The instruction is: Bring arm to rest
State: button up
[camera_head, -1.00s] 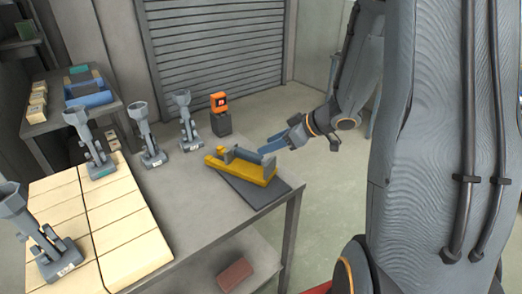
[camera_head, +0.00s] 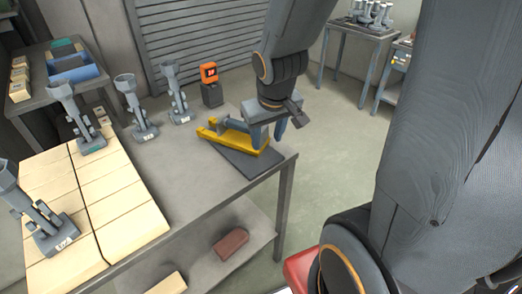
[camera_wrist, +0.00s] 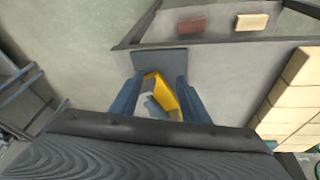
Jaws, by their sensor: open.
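My gripper (camera_head: 267,137) points down over the right end of the yellow holder (camera_head: 225,127) in the head view. Its blue fingers are apart. In the wrist view my gripper (camera_wrist: 158,78) has its two fingers to either side of the yellow holder (camera_wrist: 166,92), with a grey part (camera_wrist: 154,106) lying in it. Nothing is seen clamped. I cannot tell exactly how high the fingers are above the holder. The holder sits on a dark mat (camera_head: 243,168) near the table's right corner, and my gripper hides part of it.
Several grey funnel-topped stands, one of them here (camera_head: 177,97), stand on the grey table (camera_head: 205,180) and its pale boards (camera_head: 100,190). An orange-faced device (camera_head: 209,75) is behind the holder. A red-brown brick (camera_head: 231,242) lies on the lower shelf. Floor to the right is open.

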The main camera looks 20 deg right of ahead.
jog(key=shift+m+g+y, duration=0.3)
jog(key=shift+g+y, duration=0.1)
jog(key=shift+g, duration=0.4)
jog(key=s+a, duration=0.1)
jog(key=s, duration=0.1)
jog(key=s+a, duration=0.2)
jog(key=shift+s+a+f, duration=0.1)
jog(key=shift+s+a, duration=0.15)
jog(key=shift+a, duration=0.05)
jog(key=shift+f, duration=0.15)
notch_tip(320, 180, down, 7)
jog(key=b, duration=0.6)
jog(key=shift+f+g+b, duration=0.2)
jog(key=shift+g+b, duration=0.15)
jog(key=shift+g, duration=0.05)
jog(key=shift+w+r, duration=0.1)
jog(key=shift+c, duration=0.3)
